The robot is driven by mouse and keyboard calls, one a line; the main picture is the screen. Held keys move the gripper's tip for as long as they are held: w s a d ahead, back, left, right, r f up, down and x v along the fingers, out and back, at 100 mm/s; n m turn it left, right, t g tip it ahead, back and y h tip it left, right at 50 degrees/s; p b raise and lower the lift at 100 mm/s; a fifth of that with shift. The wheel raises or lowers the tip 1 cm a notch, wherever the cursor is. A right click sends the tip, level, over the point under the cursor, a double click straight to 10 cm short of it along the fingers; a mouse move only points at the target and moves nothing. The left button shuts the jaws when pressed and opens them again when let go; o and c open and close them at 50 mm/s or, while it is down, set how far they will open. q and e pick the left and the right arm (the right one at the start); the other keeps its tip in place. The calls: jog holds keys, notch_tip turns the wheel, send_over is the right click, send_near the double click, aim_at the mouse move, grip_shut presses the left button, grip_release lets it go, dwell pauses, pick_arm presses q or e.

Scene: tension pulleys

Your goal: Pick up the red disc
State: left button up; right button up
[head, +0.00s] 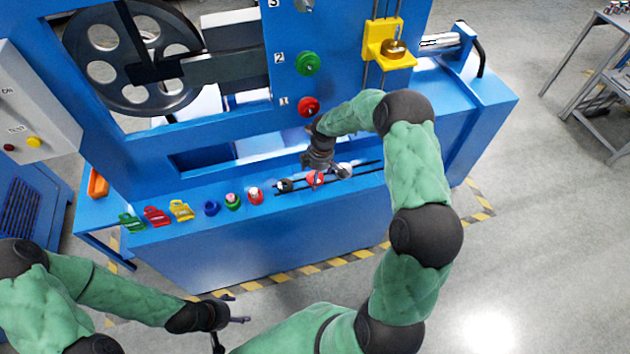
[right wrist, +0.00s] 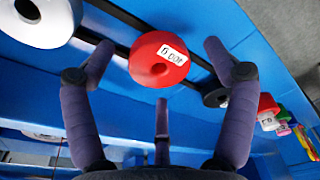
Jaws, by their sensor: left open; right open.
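The red disc (head: 315,178) lies on the blue bench ledge, in a row with other discs. In the right wrist view the red disc (right wrist: 159,62) shows a white printed label and a dark hole. My right gripper (head: 327,168) is over the red disc, with its fingers spread around it; I cannot tell whether any finger touches it. It is open and holds nothing. My left gripper (head: 232,318) is open and empty, low in front of the bench, well away from the discs.
A black disc (head: 284,185) and a white disc (head: 344,170) flank the red one along dark slots. Further left are smaller coloured pulleys (head: 233,201) and coloured clips (head: 157,216). Red and green knobs (head: 307,63) are on the upright panel behind. The floor in front is clear.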

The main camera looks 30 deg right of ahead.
jog(key=shift+f, duration=0.25)
jog(key=shift+r, duration=0.1)
jog(key=c, duration=1.4)
jog(key=shift+c, duration=1.2)
jog(key=shift+r, duration=0.1)
